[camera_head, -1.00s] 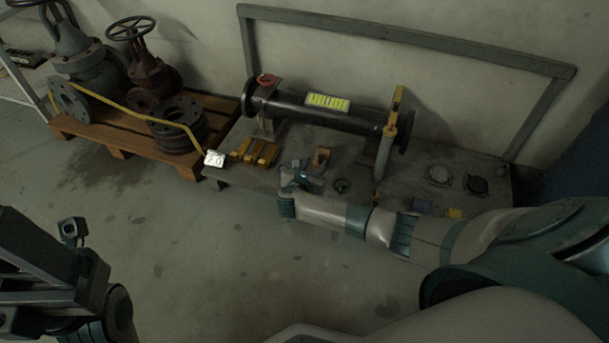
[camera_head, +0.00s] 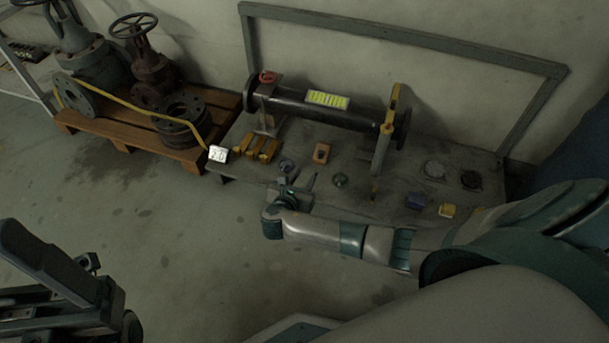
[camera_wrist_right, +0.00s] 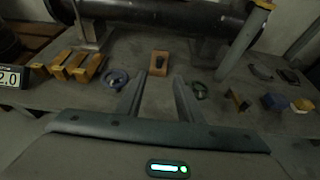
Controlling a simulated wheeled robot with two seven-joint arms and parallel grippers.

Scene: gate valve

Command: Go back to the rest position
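My right gripper (camera_head: 298,183) is over the front edge of the grey workbench (camera_head: 240,170). In the right wrist view its two fingers (camera_wrist_right: 158,98) are spread apart with nothing between them. A small orange block with a dark hole (camera_wrist_right: 159,63) stands on the bench beyond the fingertips; it also shows in the head view (camera_head: 321,153). My left arm is at the lower left of the head view, and its gripper fingers cannot be made out clearly.
Yellow blocks (camera_head: 262,149) and a white "2.0" sign (camera_head: 218,154) sit at the bench's left. Small blue (camera_head: 416,201) and yellow (camera_head: 447,210) blocks lie at the right. A wooden pallet (camera_head: 120,136) with rusty valves stands left. The floor (camera_head: 170,240) in front is clear.

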